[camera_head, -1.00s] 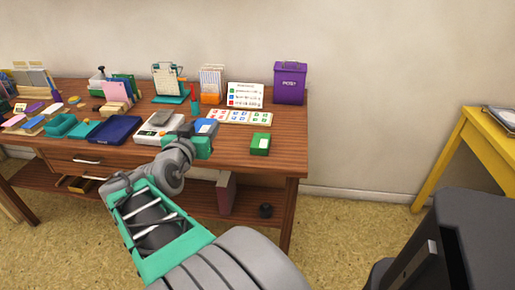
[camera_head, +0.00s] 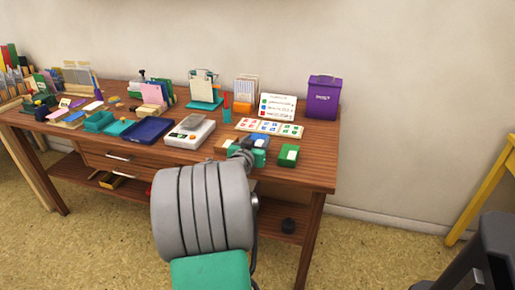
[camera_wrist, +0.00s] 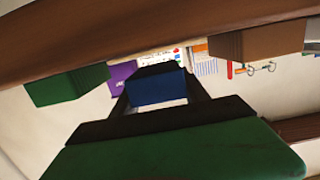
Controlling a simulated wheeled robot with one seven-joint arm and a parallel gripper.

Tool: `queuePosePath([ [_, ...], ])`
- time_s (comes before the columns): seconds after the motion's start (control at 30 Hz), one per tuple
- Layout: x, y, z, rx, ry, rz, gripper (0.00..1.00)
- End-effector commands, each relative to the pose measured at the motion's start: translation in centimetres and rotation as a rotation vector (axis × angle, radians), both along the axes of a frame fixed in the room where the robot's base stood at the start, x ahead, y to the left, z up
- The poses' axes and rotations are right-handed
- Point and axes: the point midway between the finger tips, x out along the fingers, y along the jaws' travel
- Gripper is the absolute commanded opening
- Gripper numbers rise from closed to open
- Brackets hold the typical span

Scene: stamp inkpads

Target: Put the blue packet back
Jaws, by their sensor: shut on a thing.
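The blue packet (camera_head: 259,141) is between the fingers of my gripper (camera_head: 257,148), near the table's front edge. In the wrist view the blue packet (camera_wrist: 157,90) sits between the two dark fingers (camera_wrist: 157,98), which are shut on it. A green packet (camera_head: 288,155) with a pale label stands to its right, and a brown packet (camera_head: 227,144) to its left. The green hand hides part of the blue packet in the head view. I cannot tell whether the packet touches the table.
A scale (camera_head: 190,132) and a dark blue tray (camera_head: 148,131) lie to the left. A sheet of coloured squares (camera_head: 268,127), a small sign (camera_head: 277,106) and a purple box (camera_head: 323,97) are behind. The wooden table (camera_head: 318,172) is bare at the front right corner.

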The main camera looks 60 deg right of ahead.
Motion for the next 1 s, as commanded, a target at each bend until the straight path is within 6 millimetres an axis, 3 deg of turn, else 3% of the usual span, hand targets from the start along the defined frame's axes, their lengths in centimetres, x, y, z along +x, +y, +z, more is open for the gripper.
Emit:
queuePosePath([
  [0.03,0.05,0.08,-1.50,0.005,0.003,0.001,0.04],
  [0.1,0.06,0.09,-2.09,0.002,0.001,0.002,0.04],
  [0.47,0.04,0.11,-2.43,0.001,0.000,0.001,0.04],
  [0.5,0.04,0.11,-2.26,0.002,0.000,0.001,0.56],
  [0.73,0.04,0.12,-2.24,0.002,0.000,0.001,0.74],
  [1.0,0.04,0.12,-1.97,0.002,0.000,0.001,0.74],
])
